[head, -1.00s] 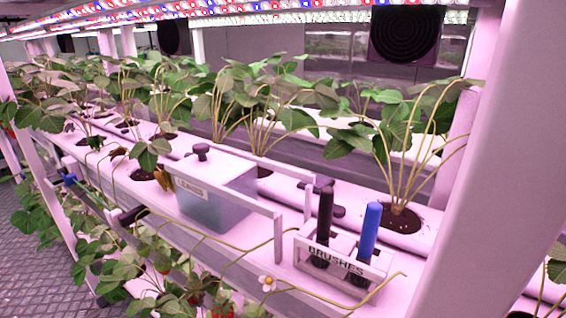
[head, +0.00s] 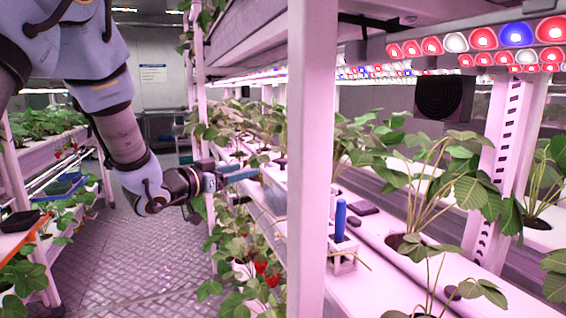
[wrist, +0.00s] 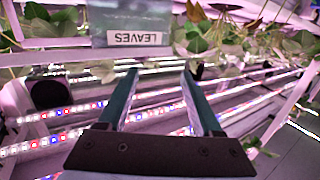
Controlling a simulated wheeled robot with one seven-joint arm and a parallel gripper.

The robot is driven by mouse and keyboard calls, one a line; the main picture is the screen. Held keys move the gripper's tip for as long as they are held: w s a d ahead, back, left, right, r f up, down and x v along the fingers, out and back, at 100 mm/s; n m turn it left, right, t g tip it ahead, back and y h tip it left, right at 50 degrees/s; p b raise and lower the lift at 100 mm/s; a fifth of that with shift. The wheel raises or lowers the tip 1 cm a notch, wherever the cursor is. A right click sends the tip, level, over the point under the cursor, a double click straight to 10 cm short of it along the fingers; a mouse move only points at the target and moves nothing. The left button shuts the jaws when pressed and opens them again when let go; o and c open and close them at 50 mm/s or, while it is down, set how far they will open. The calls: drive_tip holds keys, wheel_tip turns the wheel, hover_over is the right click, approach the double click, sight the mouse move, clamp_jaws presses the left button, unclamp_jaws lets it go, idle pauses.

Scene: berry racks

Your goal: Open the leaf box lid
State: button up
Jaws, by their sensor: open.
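The leaf box is a translucent grey-blue box with a white "LEAVES" label, which appears upside down at the top of the wrist view (wrist: 104,28). In the head view part of the box (head: 273,192) shows left of the white post, which hides the rest. A small dark knob (head: 281,162) shows above it. My gripper (head: 248,173) reaches from the aisle to the front of the box. In the wrist view my gripper (wrist: 160,74) has its two fingers apart, with nothing between them.
A white rack post (head: 308,150) stands close in front. Right of it on the shelf is a blue-handled brush (head: 340,218) in a white holder (head: 343,258). Strawberry plants (head: 425,190) line the rack, with leaves and fruit hanging below. The aisle floor (head: 140,260) is clear.

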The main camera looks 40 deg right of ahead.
sight(279, 162)
drive_tip(key=shift+m+g+h, duration=0.4)
drive_tip(key=shift+m+g, duration=0.2)
drive_tip(key=shift+g, duration=0.3)
drive_tip(key=d+p, duration=0.1)
drive_tip(key=d, duration=0.3)
drive_tip(key=s+d+p, duration=0.1)
drive_tip(key=d, duration=0.3)
drive_tip(key=s+d+p, duration=0.1)
drive_tip(key=d+p, duration=0.1)
drive_tip(key=d, duration=0.2)
drive_tip(key=shift+s+d+r, duration=0.15)
drive_tip(key=shift+d+r, duration=0.05)
drive_tip(key=shift+r, duration=0.2)
drive_tip(key=shift+c, duration=0.4)
clamp_jaws()
